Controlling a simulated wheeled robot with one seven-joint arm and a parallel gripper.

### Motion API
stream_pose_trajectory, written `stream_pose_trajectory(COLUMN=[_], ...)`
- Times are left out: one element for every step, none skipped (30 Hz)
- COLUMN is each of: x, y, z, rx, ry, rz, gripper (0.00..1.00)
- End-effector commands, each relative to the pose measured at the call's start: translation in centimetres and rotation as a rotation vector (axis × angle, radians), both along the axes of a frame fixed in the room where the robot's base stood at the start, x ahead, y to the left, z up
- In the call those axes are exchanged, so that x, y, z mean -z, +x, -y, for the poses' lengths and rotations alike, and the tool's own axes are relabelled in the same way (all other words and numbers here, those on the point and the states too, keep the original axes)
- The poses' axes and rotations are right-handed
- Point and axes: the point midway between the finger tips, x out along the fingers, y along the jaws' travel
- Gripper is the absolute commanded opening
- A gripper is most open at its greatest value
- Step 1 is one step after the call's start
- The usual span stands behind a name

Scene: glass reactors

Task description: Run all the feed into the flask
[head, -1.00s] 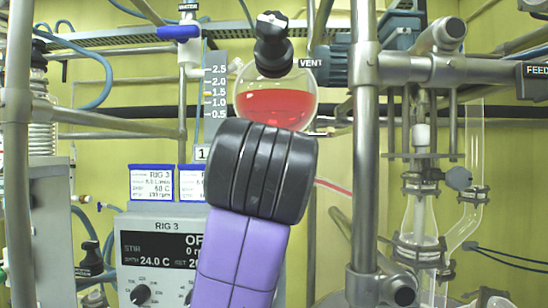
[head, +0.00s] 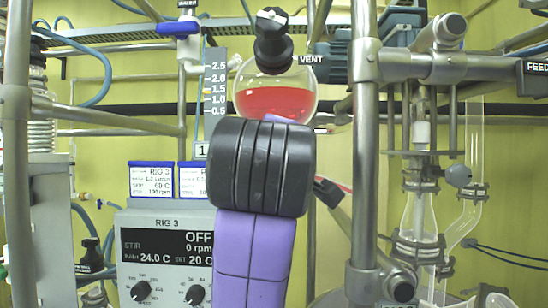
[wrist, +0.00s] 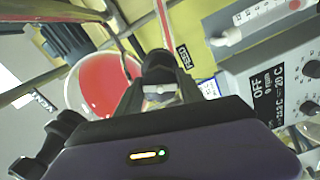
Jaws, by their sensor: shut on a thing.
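A round glass vessel (head: 275,98) holds red liquid and has a black cap (head: 272,40) beside a VENT tag. My gripper (wrist: 158,92) is shut on a small part, seemingly a tap handle (wrist: 158,88), close to a FEED tag (wrist: 183,57). Most of the grip is hidden by the black fingers, and my arm hides it in the head view. I cannot tell whether liquid is running. I cannot tell which vessel is the flask.
The RIG 3 control box (head: 165,245) reads OFF and 0 rpm. A level scale (head: 214,90) stands left of the vessel. Metal posts (head: 364,150) and glassware (head: 420,220) fill the right side. A second FEED tag (head: 535,67) is at the right edge.

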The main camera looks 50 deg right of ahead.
Motion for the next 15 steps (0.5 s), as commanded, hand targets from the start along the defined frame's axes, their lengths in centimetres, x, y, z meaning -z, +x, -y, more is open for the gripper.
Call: stream_pose_trajectory(x=[0.32, 0.32, 0.32, 0.31, 0.3, 0.29, 0.28, 0.28, 0.28, 0.28, 0.26, 0.23, 0.23, 0.24, 0.24], y=[-0.08, -0.09, -0.09, -0.1, -0.1, -0.11, -0.11, -0.11, -0.11, -0.1, -0.1, -0.12, -0.12, -0.11, -0.13], z=[0.14, 0.14, 0.16, 0.15, 0.16, 0.16, 0.18, 0.18, 0.16, 0.15, 0.17, 0.18, 0.17, 0.17, 0.18], rx=[0.004, 0.004, 0.004, 0.005, 0.005, 0.005, 0.005, 0.005, 0.004, 0.004, 0.004, 0.005, 0.005, 0.004, 0.005], ry=[-0.022, -0.038, -0.062, -0.08, -0.098, -0.121, -0.138, -0.155, -0.179, -0.196, -0.214, -0.238, -0.255, -0.272, -0.294], rz=[-0.04, -0.063, -0.093, -0.115, -0.138, -0.167, -0.189, -0.213, -0.242, -0.264, -0.287, -0.317, -0.339, -0.361, -0.39], gripper=[0.04, 0.04, 0.04, 0.04, 0.04, 0.04, 0.04, 0.04, 0.04, 0.04, 0.04, 0.04, 0.04, 0.04, 0.04])
